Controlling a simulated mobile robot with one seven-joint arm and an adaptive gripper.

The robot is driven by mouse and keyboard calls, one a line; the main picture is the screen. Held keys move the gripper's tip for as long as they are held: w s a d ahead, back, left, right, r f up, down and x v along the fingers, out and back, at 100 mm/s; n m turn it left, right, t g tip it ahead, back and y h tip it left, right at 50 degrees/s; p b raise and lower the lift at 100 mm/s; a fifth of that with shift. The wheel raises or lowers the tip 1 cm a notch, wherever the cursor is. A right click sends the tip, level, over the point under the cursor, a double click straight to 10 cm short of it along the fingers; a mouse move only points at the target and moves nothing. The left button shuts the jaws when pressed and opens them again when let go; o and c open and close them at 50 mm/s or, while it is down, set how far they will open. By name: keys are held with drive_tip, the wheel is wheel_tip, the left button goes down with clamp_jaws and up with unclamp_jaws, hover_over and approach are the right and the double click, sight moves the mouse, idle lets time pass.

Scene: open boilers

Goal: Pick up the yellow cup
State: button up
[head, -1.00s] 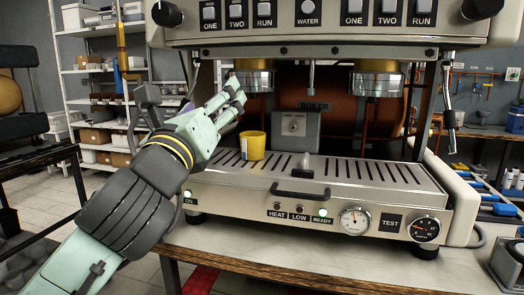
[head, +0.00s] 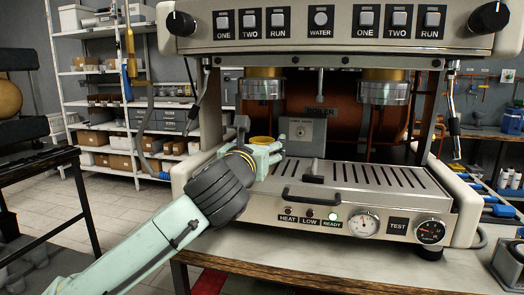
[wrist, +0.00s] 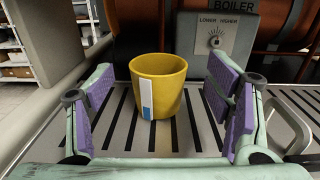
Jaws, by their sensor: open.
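The yellow cup (wrist: 166,84) stands upright on the slotted drip tray of the espresso machine. It has a white and blue label on its side. In the wrist view my gripper (wrist: 162,108) is open, with one purple-padded finger on each side of the cup and a gap between each pad and the cup. In the head view my gripper (head: 270,150) is low over the left part of the tray and hides most of the cup; only its yellow rim (head: 262,140) shows.
The espresso machine (head: 325,45) has two group heads above the tray, and a grey boiler box (wrist: 214,50) stands behind the cup. A black tray handle (head: 314,197) lies to the right of my gripper. The right part of the drip tray (head: 395,178) is clear.

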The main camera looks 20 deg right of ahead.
sight(262, 140)
drive_tip(key=p+x, duration=0.1)
drive_tip(key=x, duration=0.3)
drive_tip(key=shift+f, duration=0.15)
drive_tip(key=shift+a, duration=0.1)
drive_tip(key=shift+c, duration=0.4)
drive_tip(key=c, duration=1.3)
